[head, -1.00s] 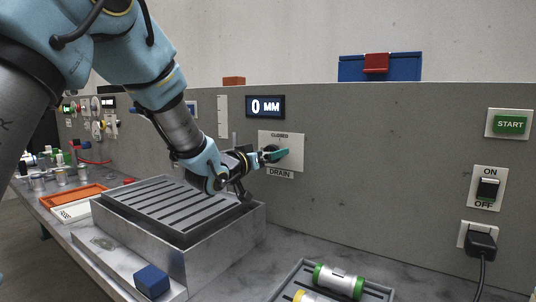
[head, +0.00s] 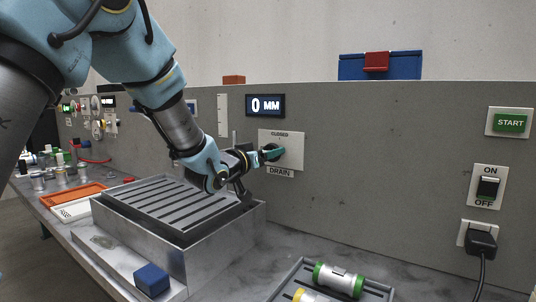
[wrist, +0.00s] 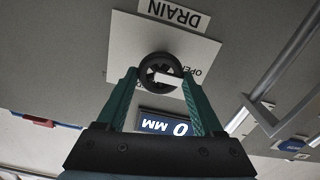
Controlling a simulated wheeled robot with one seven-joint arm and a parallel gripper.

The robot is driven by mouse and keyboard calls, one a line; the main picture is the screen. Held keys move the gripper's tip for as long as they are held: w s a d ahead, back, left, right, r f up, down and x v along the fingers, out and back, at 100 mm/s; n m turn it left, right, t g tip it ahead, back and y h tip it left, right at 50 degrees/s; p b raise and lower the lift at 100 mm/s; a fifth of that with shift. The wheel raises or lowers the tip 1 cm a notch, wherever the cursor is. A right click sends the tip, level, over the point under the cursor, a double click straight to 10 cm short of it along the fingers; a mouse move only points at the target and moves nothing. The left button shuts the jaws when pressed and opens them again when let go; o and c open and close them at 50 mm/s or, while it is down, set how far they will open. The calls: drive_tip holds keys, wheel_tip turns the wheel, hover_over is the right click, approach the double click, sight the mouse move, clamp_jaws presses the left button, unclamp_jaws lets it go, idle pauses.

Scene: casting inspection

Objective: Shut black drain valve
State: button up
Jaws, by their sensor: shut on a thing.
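The black drain valve (wrist: 160,66) is a round knob with a white pointer bar, mounted on a white plate (wrist: 135,48) on the grey wall panel. In the wrist view my gripper (wrist: 160,78) has its green fingers on either side of the knob and is shut on it. The bar lies nearly level in that upside-down view, by the OPEN lettering, which is partly covered. In the head view my gripper (head: 273,152) is at the plate (head: 295,150), between the CLOSED label above and the DRAIN label (head: 280,172) below. The fingers hide the knob there.
A display (head: 265,106) above the plate reads 0 MM. A slatted metal tank (head: 205,240) stands below my forearm. A blue block (head: 151,280) and a tray with green-ended cylinders (head: 338,281) are at the front. A switch (head: 488,187) and plug are on the right.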

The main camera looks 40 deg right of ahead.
drive_tip(key=shift+f+m+b, duration=0.1)
drive_tip(key=shift+m+b, duration=0.2)
drive_tip(key=shift+b, duration=0.25)
drive_tip(key=m+b, duration=0.5)
drive_tip(key=b, duration=0.1)
drive_tip(key=m+b, duration=0.6)
drive_tip(key=b, duration=0.1)
drive_tip(key=m+b, duration=0.6)
drive_tip(key=b, duration=0.1)
drive_tip(key=shift+s+f, duration=0.1)
drive_tip(key=shift+s, duration=0.15)
drive_tip(key=shift+b, duration=0.4)
drive_tip(key=o, duration=1.4)
drive_tip(key=v, duration=1)
drive_tip(key=shift+a, duration=0.35)
